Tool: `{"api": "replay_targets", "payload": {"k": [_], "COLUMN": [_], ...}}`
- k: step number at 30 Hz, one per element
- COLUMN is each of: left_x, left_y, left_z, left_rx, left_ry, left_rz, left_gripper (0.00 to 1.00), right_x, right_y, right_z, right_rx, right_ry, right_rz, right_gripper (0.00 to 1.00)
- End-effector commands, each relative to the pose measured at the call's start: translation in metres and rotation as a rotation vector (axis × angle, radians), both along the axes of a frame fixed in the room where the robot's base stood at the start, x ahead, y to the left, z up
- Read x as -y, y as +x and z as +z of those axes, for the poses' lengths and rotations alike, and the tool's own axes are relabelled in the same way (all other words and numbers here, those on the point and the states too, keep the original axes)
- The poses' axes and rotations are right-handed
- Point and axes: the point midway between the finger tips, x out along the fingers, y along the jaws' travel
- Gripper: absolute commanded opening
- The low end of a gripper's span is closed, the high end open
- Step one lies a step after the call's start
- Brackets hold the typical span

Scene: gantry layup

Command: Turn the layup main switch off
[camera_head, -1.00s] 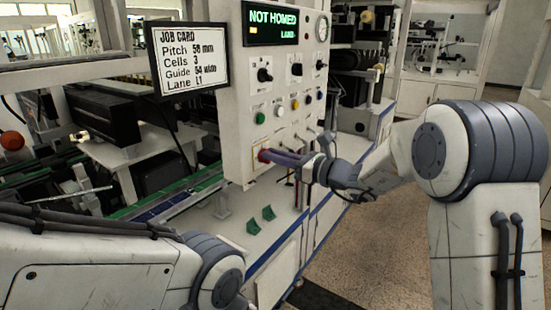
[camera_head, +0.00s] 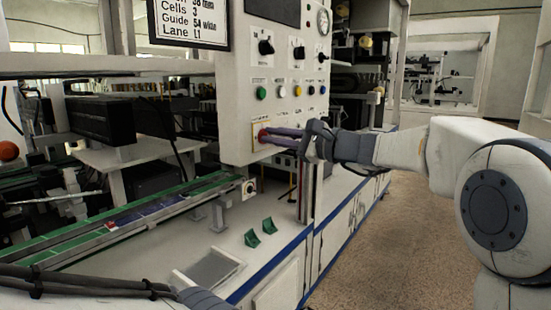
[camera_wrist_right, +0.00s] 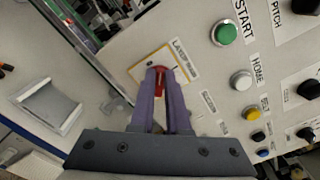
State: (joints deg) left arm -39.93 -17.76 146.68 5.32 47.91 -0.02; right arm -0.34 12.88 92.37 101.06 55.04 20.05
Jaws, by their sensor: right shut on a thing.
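The main switch is a red knob (camera_head: 262,135) on a yellow-edged plate, low on the left of the white control panel (camera_head: 240,110). In the right wrist view the red knob (camera_wrist_right: 160,74) sits between the purple fingertips, and its label is partly legible. My right gripper (camera_head: 268,136) reaches in from the right and is shut on the knob. The fingers hide part of the knob, and its exact angle is hard to read. The panel display (camera_head: 273,11) is dark, with no text visible. My left gripper is out of view; only part of my left arm shows at the bottom left.
Above the switch are a green START button (camera_wrist_right: 225,33), a white button (camera_wrist_right: 241,80), a yellow button (camera_wrist_right: 249,106) and several black knobs. A job card (camera_head: 188,20) hangs to the left. Open floor lies to the right.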

Motion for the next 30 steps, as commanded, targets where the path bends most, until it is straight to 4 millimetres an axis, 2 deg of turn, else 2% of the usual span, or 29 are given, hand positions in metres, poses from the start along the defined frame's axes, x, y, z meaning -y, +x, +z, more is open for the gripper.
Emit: {"api": "replay_targets", "payload": {"k": [1, 12, 21, 30], "left_x": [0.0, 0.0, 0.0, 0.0], "left_y": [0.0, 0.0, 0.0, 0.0], "left_z": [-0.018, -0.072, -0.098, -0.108], "left_rx": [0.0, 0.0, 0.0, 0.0], "left_ry": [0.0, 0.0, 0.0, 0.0], "left_rz": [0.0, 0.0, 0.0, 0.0], "left_gripper": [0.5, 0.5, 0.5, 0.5], "right_x": [-0.001, -0.002, -0.002, -0.002], "right_y": [-0.001, -0.003, -0.003, -0.003], "right_z": [-0.01, -0.012, -0.012, -0.011], "right_rx": [0.039, 0.311, 0.471, 0.546], "right_ry": [-0.029, -0.229, -0.347, -0.403], "right_rz": [0.004, 0.004, 0.006, 0.008], "right_gripper": [0.0, 0.0, 0.0, 0.0]}}
